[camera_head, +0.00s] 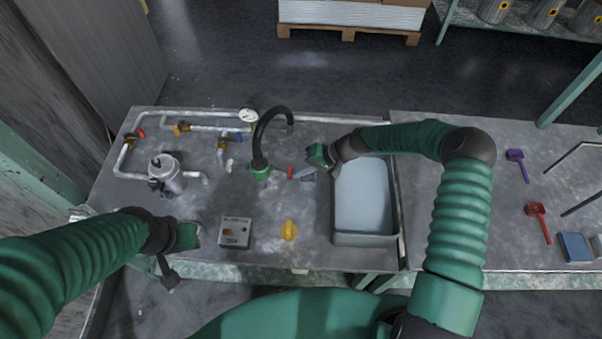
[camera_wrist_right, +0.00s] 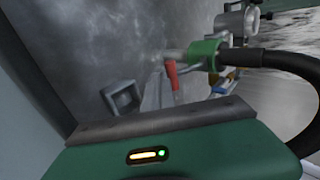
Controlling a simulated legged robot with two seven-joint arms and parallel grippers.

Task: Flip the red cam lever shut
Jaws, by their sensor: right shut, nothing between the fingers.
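The small red lever (camera_head: 290,172) stands just right of the green-collared base (camera_head: 260,173) of the black curved hose. In the right wrist view the red lever (camera_wrist_right: 172,75) sticks out beside a grey pipe end that meets the green collar (camera_wrist_right: 203,54). My right gripper (camera_head: 305,173) is shut and empty, its grey fingertips close to the right of the lever. In the right wrist view the grey fingers (camera_wrist_right: 152,92) end next to the lever; I cannot tell whether they touch it. My left gripper (camera_head: 187,236) is at the bench's front left, its jaws unclear.
A grey basin (camera_head: 365,238) lies right of the lever, under my right arm. Pipes with a gauge (camera_head: 248,116) and a metal canister (camera_head: 165,174) stand left. Purple and red tools lie far right.

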